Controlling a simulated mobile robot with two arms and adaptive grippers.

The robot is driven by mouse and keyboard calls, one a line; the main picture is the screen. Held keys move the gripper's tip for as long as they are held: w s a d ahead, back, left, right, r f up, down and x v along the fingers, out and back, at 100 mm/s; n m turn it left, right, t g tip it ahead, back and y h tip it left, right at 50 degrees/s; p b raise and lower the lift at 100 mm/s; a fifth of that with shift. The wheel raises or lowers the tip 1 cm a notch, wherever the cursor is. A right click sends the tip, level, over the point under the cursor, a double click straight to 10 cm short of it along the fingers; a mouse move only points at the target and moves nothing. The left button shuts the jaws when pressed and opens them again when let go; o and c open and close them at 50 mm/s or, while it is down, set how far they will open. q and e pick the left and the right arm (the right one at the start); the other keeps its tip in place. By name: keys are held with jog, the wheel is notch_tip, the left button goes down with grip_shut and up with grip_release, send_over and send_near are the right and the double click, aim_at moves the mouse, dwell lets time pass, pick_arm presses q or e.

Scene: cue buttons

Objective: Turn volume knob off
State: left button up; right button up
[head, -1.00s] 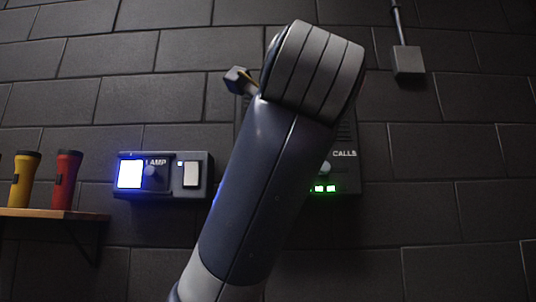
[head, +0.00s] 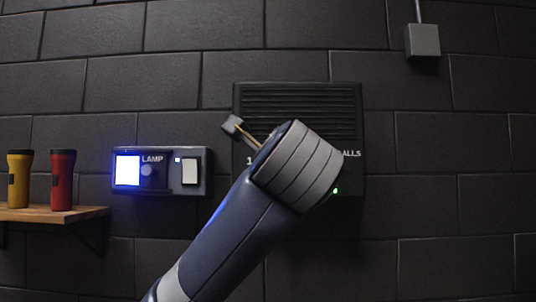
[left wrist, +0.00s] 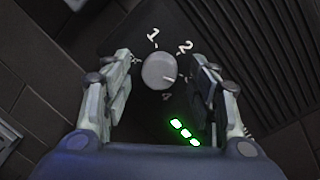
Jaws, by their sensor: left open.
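The round grey knob (left wrist: 159,70) shows in the left wrist view on a dark panel, ringed by white marks including 1, 2 and 4. Its pointer line is toward the lower right, between the 2 and the 4. My left gripper (left wrist: 161,60) is open, one finger on each side of the knob with gaps visible; depth to it is hard to tell. My right gripper is out of view.
Green lights (left wrist: 186,133) glow below the knob. A lamp box (head: 205,181) with a lit blue-white square, small knob and white switch is left of the panel. A grey box (head: 422,40) hangs upper right.

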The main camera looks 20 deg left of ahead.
pick_arm(q)
jog(key=shift+w+a, duration=0.25)
jog(key=shift+w, duration=0.45)
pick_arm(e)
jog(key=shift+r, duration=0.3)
pick_arm(q)
jog(key=shift+s, duration=0.15)
jog(key=c, duration=1.1)
jog(key=shift+o, duration=0.2)
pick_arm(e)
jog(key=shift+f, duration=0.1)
